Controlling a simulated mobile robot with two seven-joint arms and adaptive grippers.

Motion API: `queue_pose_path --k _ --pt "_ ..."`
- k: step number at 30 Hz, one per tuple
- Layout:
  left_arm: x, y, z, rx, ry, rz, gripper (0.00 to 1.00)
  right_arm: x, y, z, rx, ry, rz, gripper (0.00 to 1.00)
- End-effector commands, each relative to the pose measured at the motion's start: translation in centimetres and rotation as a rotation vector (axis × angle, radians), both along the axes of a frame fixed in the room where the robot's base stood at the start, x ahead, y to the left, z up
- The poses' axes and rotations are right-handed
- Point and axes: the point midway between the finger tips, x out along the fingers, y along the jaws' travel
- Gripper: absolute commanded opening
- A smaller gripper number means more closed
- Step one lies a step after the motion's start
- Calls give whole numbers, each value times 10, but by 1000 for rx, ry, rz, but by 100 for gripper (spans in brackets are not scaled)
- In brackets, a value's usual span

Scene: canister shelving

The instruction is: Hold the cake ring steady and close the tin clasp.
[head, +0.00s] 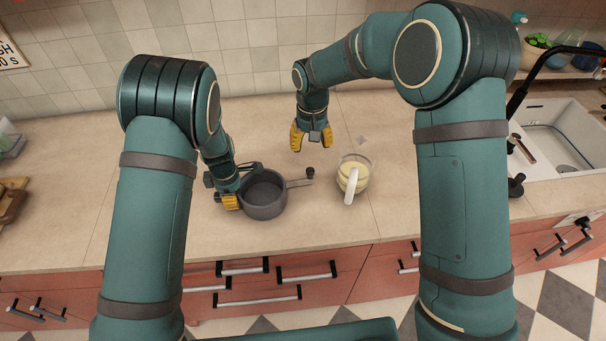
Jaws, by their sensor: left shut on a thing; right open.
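The grey round cake ring (264,194) stands on the beige counter, left of centre. A grey bar, apparently the tin clasp (298,183), sticks out from its right side. A small dark knob (310,172) is at the bar's outer end; whether they touch I cannot tell. My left gripper (234,201) is shut on the ring's left wall, its yellow finger low outside; the other finger is mostly hidden. My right gripper (312,140) is open and empty, pointing down behind and above the clasp, apart from it.
A clear jug (353,177) with pale yellow contents and a whitish handle stands right of the clasp. A sink (560,140) with a black tap is at the far right. The tiled wall bounds the back.

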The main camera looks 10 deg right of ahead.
Motion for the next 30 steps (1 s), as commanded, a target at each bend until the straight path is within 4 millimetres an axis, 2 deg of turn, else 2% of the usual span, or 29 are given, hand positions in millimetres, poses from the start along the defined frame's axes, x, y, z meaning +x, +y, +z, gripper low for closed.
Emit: queue_pose_path --k 5,24,30 --pt "0 0 0 0 -1 0 0 0 0 -13 -3 3 -1 56" --pt "0 0 0 0 -1 1 0 0 -1 -98 -2 4 -1 56" --pt "0 0 0 0 -1 1 0 0 0 -114 -1 2 0 56"
